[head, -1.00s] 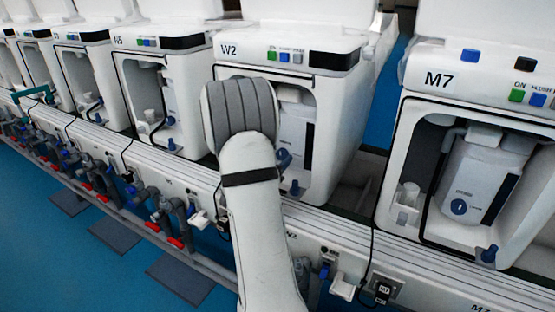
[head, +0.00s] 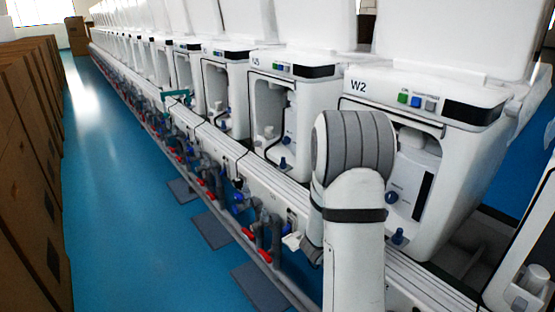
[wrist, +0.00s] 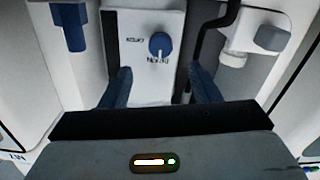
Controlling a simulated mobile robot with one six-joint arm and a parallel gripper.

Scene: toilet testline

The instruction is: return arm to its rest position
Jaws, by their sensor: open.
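My gripper (wrist: 163,84) shows in the wrist view as two blue fingers, open and apart. Nothing is seen held between them. Beyond the fingers is a white box (wrist: 140,38) with a blue knob (wrist: 160,44); I cannot tell how far off it is. In the head view, my pale arm with its grey ribbed joint rises in front of the test unit marked W2 (head: 408,88) and covers part of its open bay. The gripper itself is hidden behind the arm in the head view.
A long row of white test units (head: 222,60) runs to the far left, with pipes and red-handled valves (head: 262,254) below. Brown cartons (head: 30,150) line the left side. The blue floor between (head: 130,200) is mostly clear. Grey mats (head: 212,230) lie beside the row.

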